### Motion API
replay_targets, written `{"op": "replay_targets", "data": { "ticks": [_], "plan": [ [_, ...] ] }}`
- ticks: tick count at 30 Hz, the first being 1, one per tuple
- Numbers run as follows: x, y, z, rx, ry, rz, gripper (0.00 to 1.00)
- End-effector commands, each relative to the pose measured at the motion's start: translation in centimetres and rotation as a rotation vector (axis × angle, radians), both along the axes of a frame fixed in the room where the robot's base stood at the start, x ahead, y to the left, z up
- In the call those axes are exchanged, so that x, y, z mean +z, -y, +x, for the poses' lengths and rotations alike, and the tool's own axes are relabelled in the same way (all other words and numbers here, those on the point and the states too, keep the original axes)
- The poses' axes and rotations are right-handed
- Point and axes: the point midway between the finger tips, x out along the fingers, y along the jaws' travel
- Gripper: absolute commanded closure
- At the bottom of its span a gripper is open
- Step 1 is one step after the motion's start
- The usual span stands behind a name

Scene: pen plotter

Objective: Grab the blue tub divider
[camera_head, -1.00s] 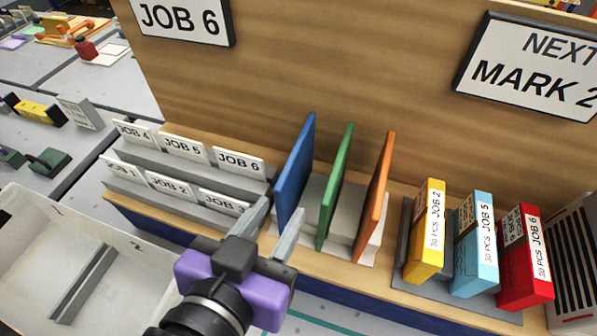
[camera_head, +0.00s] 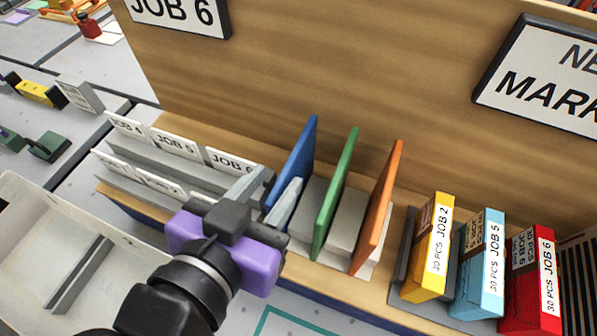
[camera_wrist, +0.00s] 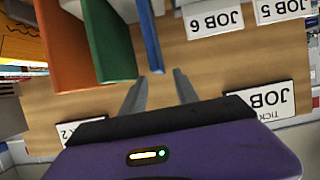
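The blue tub divider (camera_head: 297,158) stands upright in a white holder on the wooden shelf, left of the green divider (camera_head: 335,195) and the orange divider (camera_head: 378,205). My gripper (camera_head: 280,178) is open at the near edge of the blue divider, with one finger to each side of it in the head view. In the wrist view, the blue divider (camera_wrist: 149,35) reaches down to the gap between the open fingertips (camera_wrist: 160,77), nearer the left finger. Whether a finger touches it I cannot tell. The divider's lower part is hidden behind my gripper.
Card racks with job labels (camera_head: 172,145) stand close left of my gripper. Yellow (camera_head: 432,250), light-blue (camera_head: 480,265) and red boxes (camera_head: 533,280) stand at the right. A wooden back panel (camera_head: 350,70) rises behind. A white tub (camera_head: 30,235) is at the lower left.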

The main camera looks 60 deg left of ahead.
Motion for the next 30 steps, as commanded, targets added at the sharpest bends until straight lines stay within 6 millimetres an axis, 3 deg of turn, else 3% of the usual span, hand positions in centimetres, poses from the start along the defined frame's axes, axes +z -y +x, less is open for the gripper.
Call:
{"op": "replay_targets", "data": {
  "ticks": [18,27,28,30],
  "plan": [
    [-2.1,-4.3,5.1,-0.001,-0.001,-0.002,0.64],
    [-2.4,-4.6,5.5,0.001,-0.001,0.000,0.64],
    [-2.4,-4.7,5.5,0.001,-0.001,0.000,0.66],
    [-2.4,-4.6,5.5,0.001,-0.001,0.000,0.79]
  ]
}}
